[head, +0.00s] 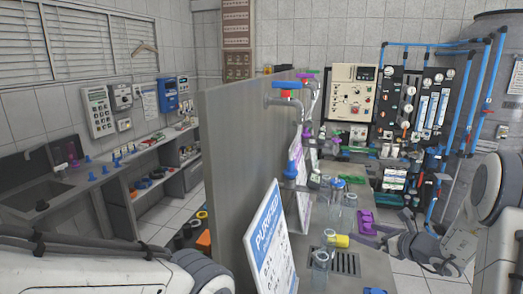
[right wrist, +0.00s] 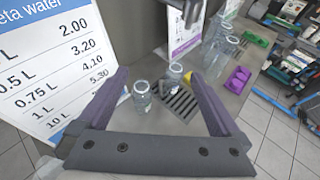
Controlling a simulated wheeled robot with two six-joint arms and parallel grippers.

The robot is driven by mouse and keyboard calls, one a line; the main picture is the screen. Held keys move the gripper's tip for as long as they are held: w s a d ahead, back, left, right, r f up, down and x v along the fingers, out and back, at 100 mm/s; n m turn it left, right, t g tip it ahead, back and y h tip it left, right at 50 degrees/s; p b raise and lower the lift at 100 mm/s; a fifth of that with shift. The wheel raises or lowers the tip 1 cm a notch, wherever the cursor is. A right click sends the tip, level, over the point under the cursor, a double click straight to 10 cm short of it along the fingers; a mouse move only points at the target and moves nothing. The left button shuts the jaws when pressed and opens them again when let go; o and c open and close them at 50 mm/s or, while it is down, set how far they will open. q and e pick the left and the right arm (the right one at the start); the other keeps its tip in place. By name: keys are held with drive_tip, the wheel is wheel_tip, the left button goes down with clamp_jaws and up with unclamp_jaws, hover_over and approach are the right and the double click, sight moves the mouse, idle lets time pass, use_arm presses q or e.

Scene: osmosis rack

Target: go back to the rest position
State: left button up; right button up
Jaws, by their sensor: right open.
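My right gripper (head: 388,243) is at the right edge of the narrow grey counter in the head view. In the right wrist view its two purple-grey fingers (right wrist: 161,75) stand wide apart with nothing held between them. Beyond and between the fingers, a clear bottle (right wrist: 142,94) and a second clear vessel (right wrist: 175,71) stand by a slotted drain (right wrist: 181,103). My left arm's white link enters the head view from the lower left, but its gripper is out of the picture.
A tall grey partition (head: 240,150) runs along the counter. A blue-and-white sign (head: 268,240) leans at its front. Clear vessels (head: 320,265), a yellow item (head: 337,240) and a purple item (head: 366,223) sit on the counter. Pipes and gauges stand behind; floor shows at right.

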drive_tip(key=s+a+f+n+g+y, duration=0.1)
drive_tip(key=s+a+f+n+g, duration=0.3)
drive_tip(key=s+a+n+g, duration=0.65)
drive_tip(key=s+a+n+h, duration=0.2)
drive_tip(key=s+n+h, duration=0.4)
drive_tip(key=s+n, duration=1.05)
drive_tip(key=s+a+f+n+g+b, duration=0.1)
drive_tip(key=s+a+f+n+b, duration=0.3)
drive_tip(key=a+b, duration=0.3)
drive_tip(key=s+a+f+n+b, duration=0.4)
drive_tip(key=s+a+n+b, duration=0.2)
drive_tip(key=n+b, duration=0.1)
drive_tip(key=shift+s+a+f+g+y+b, duration=0.3)
drive_tip(key=shift+a+f+g+b, duration=0.1)
drive_tip(key=shift+b, duration=0.15)
